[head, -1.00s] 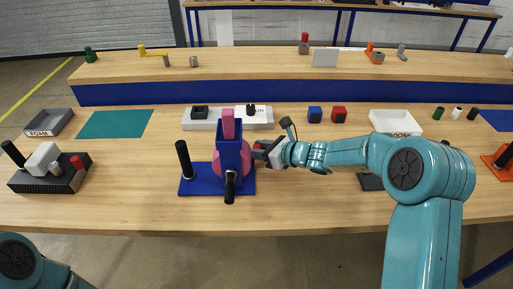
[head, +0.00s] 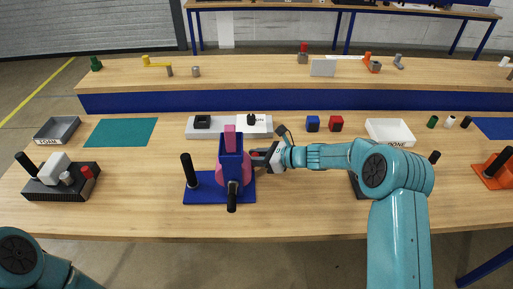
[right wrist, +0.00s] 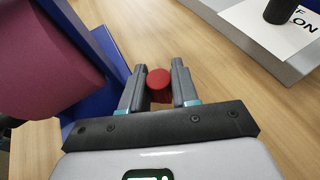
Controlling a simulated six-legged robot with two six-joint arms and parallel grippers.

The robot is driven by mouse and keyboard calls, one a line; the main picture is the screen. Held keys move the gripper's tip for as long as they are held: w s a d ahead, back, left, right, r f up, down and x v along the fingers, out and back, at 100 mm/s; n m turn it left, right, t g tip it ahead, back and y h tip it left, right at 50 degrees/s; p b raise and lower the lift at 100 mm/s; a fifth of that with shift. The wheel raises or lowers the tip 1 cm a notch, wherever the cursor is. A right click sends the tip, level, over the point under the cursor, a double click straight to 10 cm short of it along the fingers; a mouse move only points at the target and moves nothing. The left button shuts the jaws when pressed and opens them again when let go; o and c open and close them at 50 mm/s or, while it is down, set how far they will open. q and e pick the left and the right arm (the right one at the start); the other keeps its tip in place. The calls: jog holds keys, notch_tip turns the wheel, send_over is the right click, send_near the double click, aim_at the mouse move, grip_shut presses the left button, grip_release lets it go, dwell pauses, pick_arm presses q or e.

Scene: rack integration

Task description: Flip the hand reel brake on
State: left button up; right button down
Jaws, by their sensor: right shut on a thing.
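The hand reel stands on a blue base plate (head: 215,194), with a blue frame (head: 231,150) and a pink drum (head: 222,173). A black upright handle (head: 188,170) is at its left and a black crank grip (head: 231,198) at its front. My right gripper (head: 257,158) is at the right side of the reel. In the right wrist view, a red knob (right wrist: 159,84), apparently the brake's, sits between the fingers of my right gripper (right wrist: 159,88), which is shut on it. The drum (right wrist: 45,60) is beside it at left. My left gripper is out of view.
A grey switch panel (head: 228,131) lies behind the reel. Blue (head: 313,123) and red (head: 336,123) blocks are at its right. A dark fixture (head: 62,184) stands at the left. The table between this fixture and the reel is clear.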

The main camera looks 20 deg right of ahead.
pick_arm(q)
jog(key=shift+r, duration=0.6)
pick_arm(e)
jog(key=shift+w+a+n+g+y, duration=0.15)
jog(key=shift+n+g+y, duration=0.35)
jog(key=shift+n+g, duration=0.3)
jog(key=c, duration=1.2)
grip_release()
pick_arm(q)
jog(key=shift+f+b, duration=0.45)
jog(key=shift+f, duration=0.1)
pick_arm(e)
jog(key=v, duration=0.7)
jog(key=shift+d+r, duration=0.1)
jog(key=shift+d, duration=0.1)
